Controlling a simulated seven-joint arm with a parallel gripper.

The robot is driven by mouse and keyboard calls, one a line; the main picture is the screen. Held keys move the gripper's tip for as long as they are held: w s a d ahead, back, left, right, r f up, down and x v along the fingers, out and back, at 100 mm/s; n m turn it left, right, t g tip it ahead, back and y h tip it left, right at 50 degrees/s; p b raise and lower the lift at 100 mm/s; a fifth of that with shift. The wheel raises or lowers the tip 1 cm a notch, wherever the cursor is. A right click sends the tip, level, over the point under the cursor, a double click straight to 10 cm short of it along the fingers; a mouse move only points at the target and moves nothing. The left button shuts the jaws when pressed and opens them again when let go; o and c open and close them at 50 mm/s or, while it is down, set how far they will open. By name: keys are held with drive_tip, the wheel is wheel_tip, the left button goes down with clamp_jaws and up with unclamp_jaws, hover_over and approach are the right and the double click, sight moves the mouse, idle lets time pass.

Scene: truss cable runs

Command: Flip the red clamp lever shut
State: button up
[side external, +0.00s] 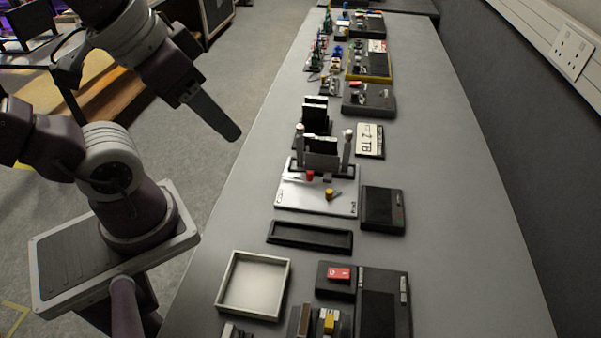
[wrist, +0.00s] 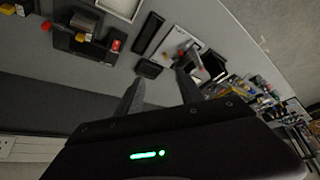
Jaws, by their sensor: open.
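A small red piece (side external: 309,175), which looks like the red clamp lever, stands on a white plate (side external: 289,197) in the middle of the bench. A yellow knob (side external: 329,194) is beside it on the plate. Dark upright blocks between two posts stand just behind. In the wrist view the white plate (wrist: 176,37) is small and far off; the lever's pose is too small to tell. My gripper (side external: 222,120) hangs beside the bench's left edge, apart from the plate. In the wrist view my gripper (wrist: 158,90) has its two fingers spread, with nothing between them.
A white open tray (side external: 253,285), a shallow black tray (side external: 309,237) and a black box (side external: 383,209) lie around the plate. A red rocker (side external: 339,274) sits on a dark unit in front. Several devices line the far bench. The bench's left strip is clear.

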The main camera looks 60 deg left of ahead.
drive_tip(key=shift+n+g, duration=0.3)
drive_tip(key=shift+n, duration=0.1)
drive_tip(key=w, duration=0.1)
drive_tip(key=w+f, duration=0.1)
drive_tip(key=w, duration=0.3)
drive_tip(key=shift+w+a+f, duration=0.2)
drive_tip(key=shift+w+a, duration=0.05)
drive_tip(key=shift+a, duration=0.1)
drive_tip(key=c, duration=0.7)
drive_tip(key=shift+n, duration=0.6)
drive_tip(key=w+f, duration=0.1)
drive_tip(key=w, duration=0.1)
drive_tip(key=w+a+f, duration=0.1)
drive_tip(key=w+f, duration=0.1)
drive_tip(key=w, duration=0.1)
drive_tip(key=w+f, duration=0.1)
drive_tip(key=w, duration=0.1)
drive_tip(key=shift+w+a+f, duration=0.3)
drive_tip(key=shift+a, duration=0.1)
clamp_jaws()
drive_tip(key=w+a+f, duration=0.2)
drive_tip(key=w+f, duration=0.2)
drive_tip(key=f, duration=0.2)
drive_tip(key=w+a+f+n+g+y, duration=0.1)
drive_tip(key=w+a+f, duration=0.1)
drive_tip(key=w+f, duration=0.2)
wheel_tip(320, 180, down, 3)
drive_tip(key=shift+a+r+n, duration=0.1)
drive_tip(key=shift+a+n, duration=0.2)
drive_tip(key=shift+a, duration=0.1)
